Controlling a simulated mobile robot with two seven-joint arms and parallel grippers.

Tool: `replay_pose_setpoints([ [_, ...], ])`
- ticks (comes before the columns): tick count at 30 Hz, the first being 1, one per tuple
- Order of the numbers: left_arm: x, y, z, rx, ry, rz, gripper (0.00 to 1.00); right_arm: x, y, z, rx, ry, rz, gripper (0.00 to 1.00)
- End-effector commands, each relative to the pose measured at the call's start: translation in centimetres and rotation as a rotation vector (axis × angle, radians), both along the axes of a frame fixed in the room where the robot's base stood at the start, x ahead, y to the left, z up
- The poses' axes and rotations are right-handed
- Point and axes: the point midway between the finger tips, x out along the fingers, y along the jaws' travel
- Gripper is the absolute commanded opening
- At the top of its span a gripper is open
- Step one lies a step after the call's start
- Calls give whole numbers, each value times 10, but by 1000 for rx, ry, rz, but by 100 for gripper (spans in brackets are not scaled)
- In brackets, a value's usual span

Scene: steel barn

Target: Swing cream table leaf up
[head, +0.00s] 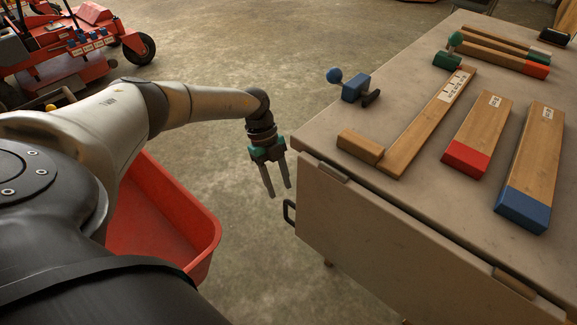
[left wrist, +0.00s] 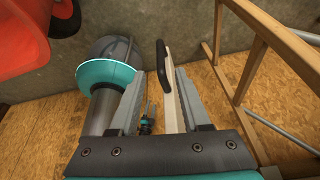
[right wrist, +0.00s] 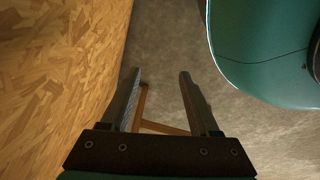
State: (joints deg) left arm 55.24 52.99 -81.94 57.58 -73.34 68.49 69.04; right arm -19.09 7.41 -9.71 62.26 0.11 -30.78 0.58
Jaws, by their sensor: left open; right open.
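The cream table leaf (head: 390,255) hangs down along the near side of the cream table (head: 310,140), hinged at the top edge. A black handle (head: 289,212) sticks out at its left end. In the left wrist view the handle (left wrist: 162,62) and the leaf, seen edge-on (left wrist: 172,108), lie between the lines of the open fingers; contact cannot be told. My right gripper (right wrist: 160,78) is open and empty, in its own wrist view only.
A wooden block (head: 360,147), a blue clamp (head: 355,86) and several wooden bars lie on the table top. A red bin (head: 165,215) stands under my left arm. A red mower (head: 70,45) is at the back left. Wooden table legs (left wrist: 245,75) show in the left wrist view.

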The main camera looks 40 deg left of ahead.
Motion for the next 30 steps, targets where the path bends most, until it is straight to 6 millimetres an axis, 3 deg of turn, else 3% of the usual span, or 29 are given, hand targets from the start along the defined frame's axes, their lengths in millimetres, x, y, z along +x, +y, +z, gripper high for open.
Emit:
replay_pose_setpoints([
  [12, -5, -16, -43, -1, 0, 0, 47, 24, 20, 21, 20, -5, -2, 62],
  [30, -10, -36, -91, -1, -1, 0, 47, 47, 38, 64, 41, -17, -6, 62],
])
